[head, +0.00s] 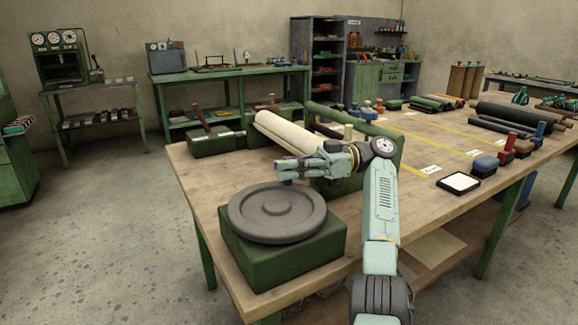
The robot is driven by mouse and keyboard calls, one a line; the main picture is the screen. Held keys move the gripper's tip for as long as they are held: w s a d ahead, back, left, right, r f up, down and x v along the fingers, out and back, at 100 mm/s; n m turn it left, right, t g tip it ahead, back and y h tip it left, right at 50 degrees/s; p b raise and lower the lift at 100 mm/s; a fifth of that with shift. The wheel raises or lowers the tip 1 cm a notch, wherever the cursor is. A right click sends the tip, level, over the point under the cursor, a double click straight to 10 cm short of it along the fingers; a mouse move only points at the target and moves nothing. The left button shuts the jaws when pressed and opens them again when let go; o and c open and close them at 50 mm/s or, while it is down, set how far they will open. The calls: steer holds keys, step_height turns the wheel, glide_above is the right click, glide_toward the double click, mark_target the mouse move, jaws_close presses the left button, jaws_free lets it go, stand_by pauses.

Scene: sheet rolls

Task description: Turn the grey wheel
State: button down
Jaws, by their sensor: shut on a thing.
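The grey wheel (252,219) lies flat on top of a green block (290,261) at the table's near left corner. It has a raised hub in the middle and a broad flat rim. My gripper (284,171) reaches in from the right, pointing left, at the far edge of the wheel. It is shut on the wheel's far side. The fingers cover the part held, so I cannot tell its shape.
A cream roll (286,134) lies in a green machine just behind my gripper. A green box (213,141) with a red lever stands at the back left. A framed white pad (459,182) lies at the right. Bare wooden tabletop (205,181) shows left of the wheel.

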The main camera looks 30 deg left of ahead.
steer(key=shift+w+r, duration=0.1)
steer(key=c, duration=1.5)
jaws_free()
steer(key=shift+c, duration=0.2)
step_height(320, 180, up, 10)
steer(key=shift+f, duration=0.1)
